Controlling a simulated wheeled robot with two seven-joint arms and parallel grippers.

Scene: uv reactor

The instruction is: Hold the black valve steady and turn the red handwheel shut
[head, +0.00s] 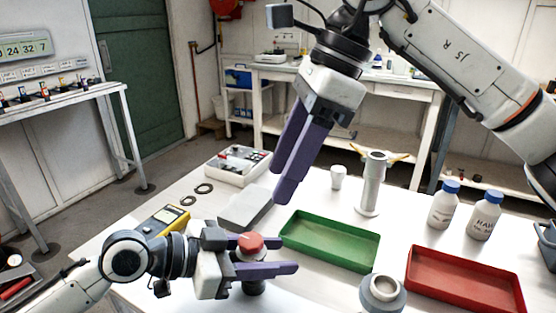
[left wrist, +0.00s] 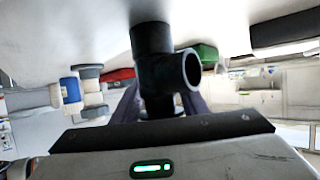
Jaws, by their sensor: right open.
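The black valve (left wrist: 157,75) shows in the left wrist view as a dark tee with an open side port. In the head view its lower part (head: 254,287) shows below my left gripper (head: 272,256), and the red handwheel (head: 250,242) sits on top. The purple fingers of my left gripper lie on either side of the valve; whether they press on it I cannot tell. The handwheel is not visible in the left wrist view. My right gripper (head: 285,190) is open and empty, above the table and up from the valve, pointing down.
A green tray (head: 330,242) lies right of the valve, with a grey round fitting (head: 382,294) and a red tray (head: 464,283) beyond. A grey block (head: 245,210), a yellow meter (head: 163,221) and black rings lie behind. A pale post (head: 372,185) and two bottles stand farther back.

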